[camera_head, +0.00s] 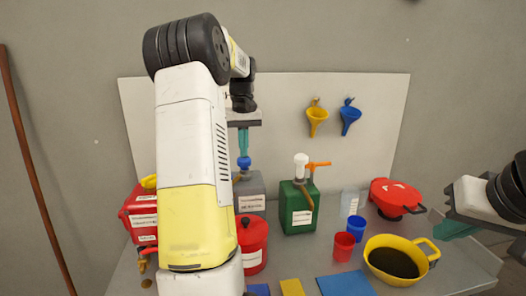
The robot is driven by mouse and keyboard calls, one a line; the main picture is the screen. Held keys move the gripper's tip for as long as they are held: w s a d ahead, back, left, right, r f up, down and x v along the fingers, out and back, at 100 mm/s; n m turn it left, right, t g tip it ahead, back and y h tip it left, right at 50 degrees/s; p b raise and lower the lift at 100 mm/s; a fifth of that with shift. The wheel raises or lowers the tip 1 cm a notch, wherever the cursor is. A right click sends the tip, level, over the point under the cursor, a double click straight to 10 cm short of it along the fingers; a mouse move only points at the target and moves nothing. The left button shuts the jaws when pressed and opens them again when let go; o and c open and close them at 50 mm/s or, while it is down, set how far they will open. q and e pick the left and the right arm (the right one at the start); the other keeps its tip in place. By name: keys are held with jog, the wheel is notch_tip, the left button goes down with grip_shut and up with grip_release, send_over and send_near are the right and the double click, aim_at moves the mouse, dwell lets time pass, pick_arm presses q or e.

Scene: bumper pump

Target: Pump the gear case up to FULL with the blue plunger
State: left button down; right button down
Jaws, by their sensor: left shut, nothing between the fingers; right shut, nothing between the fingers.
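The blue plunger (244,164) stands upright on top of a grey jug (251,188) with a white label, partly hidden behind my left arm. My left gripper (243,150) points down directly over the plunger, its teal fingers shut and empty. The fingertips are at the plunger's top; I cannot tell whether they touch it. I cannot make out which thing is the gear case, nor any FULL mark.
A green jug (298,208) with a white pump and orange spout stands right of the plunger. Funnels hang on the backboard (380,95).

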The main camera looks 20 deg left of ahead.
pick_arm(q)
jog(key=shift+f, duration=0.55)
jog(key=shift+r, duration=1.65)
jog(key=shift+f, duration=1.6)
jog(key=shift+r, duration=1.6)
